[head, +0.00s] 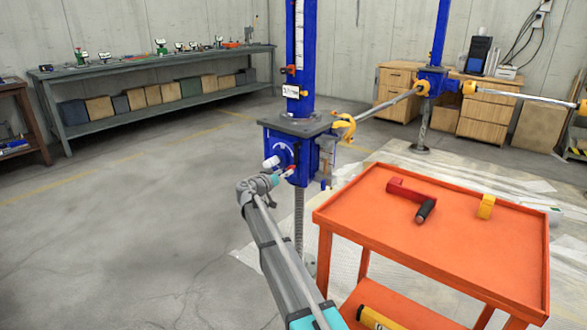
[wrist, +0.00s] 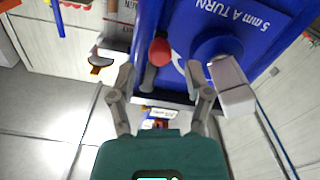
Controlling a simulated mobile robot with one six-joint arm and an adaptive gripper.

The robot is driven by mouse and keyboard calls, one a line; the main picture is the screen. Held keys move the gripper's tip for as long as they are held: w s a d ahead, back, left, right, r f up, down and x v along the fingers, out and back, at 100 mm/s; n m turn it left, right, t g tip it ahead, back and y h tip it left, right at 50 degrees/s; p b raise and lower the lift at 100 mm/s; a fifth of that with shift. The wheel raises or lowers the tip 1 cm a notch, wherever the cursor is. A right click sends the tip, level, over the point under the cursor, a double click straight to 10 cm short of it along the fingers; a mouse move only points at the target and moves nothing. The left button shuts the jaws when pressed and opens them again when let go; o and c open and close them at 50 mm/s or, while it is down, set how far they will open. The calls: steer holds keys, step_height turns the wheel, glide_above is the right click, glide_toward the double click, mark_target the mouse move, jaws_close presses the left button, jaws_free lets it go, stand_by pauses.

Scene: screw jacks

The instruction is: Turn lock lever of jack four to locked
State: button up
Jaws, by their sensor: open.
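A blue screw jack (head: 282,150) stands in the middle of the head view; no number on it is legible. Its lock lever (wrist: 150,78), grey with a red knob, shows in the wrist view against the blue housing (wrist: 265,30), which reads "5 mm A TURN" upside down. The red knob also shows in the head view (head: 290,171). My gripper (wrist: 161,75) is open, one finger on each side of the lever, with visible gaps. In the head view my arm reaches up to the jack's front and hides part of its lower side.
A white block-shaped part (wrist: 232,90) sits close beside my right finger. An orange cart (head: 400,255) with a red crank handle (head: 408,192) and yellow tape (head: 486,206) stands right of my arm. A second blue jack (head: 432,80) stands behind. Floor at left is clear.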

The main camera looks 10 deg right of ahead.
mark_target(293, 167)
steer(key=shift+x, duration=2.95)
jaws_close()
